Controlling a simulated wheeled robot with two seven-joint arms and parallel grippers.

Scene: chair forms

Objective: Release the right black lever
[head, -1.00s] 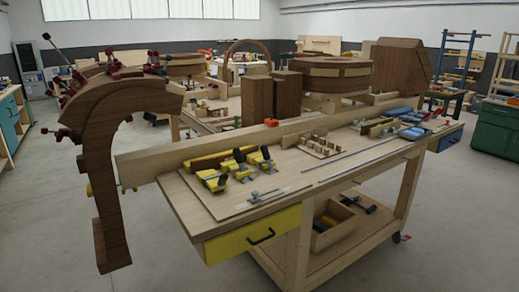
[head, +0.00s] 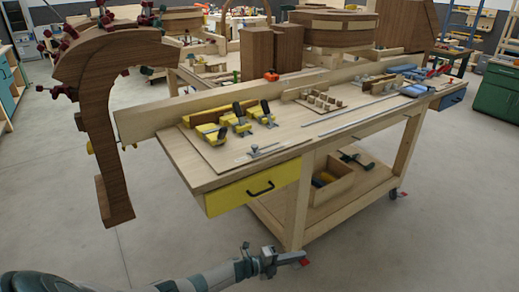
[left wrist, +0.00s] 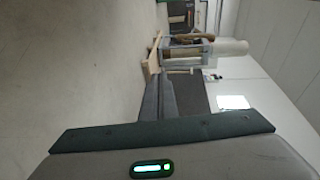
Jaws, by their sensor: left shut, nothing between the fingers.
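Three yellow toggle clamps with black levers stand in a row on a board at the near left of the workbench in the head view. The right black lever (head: 265,107) stands up at a slant on the right clamp. The middle black lever (head: 237,109) also stands up. The left black lever (head: 222,138) looks lower. My left gripper (head: 298,258) is shut and empty, low in front of the bench and well apart from the clamps. The left wrist view shows floor and wall but no clamps. My right gripper is not in view.
The workbench (head: 185,176) has a yellow drawer (head: 252,188) at its near end. A long wooden beam (head: 190,103) lies behind the clamps. A curved wooden form (head: 103,140) with red clamps stands at left. An open box (head: 332,185) sits on the lower shelf. The front floor is clear.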

